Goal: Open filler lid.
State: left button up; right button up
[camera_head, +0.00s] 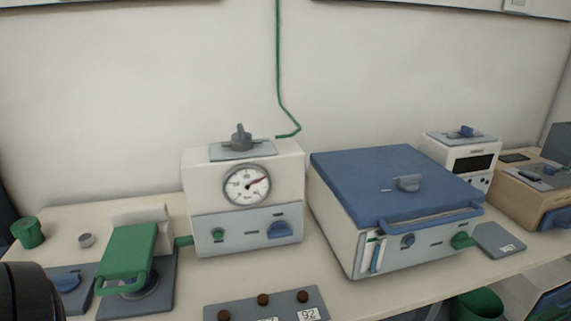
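No lid in view carries a readable label naming it as the filler lid. A white box (345,235) right of centre has a large blue lid (375,175) lying flat and closed on top. A blue bar handle (430,217) runs along its front edge, and a small grey-blue knob (407,183) sits on it. At the left, a green hinged piece with a loop handle (128,255) stands tilted over a grey base (160,300). Neither gripper shows. A dark rounded shape at the lower left edge is too cropped to identify.
A white unit with a round gauge (247,186) and a grey top knob (240,138) stands in the centre. A grey panel with brown knobs (265,305) lies in front. A green cup (28,232) stands far left. Smaller devices (465,158) crowd the right. The wall is close behind.

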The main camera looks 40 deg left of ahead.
aim_at(128, 252)
jog(key=u, duration=2.15)
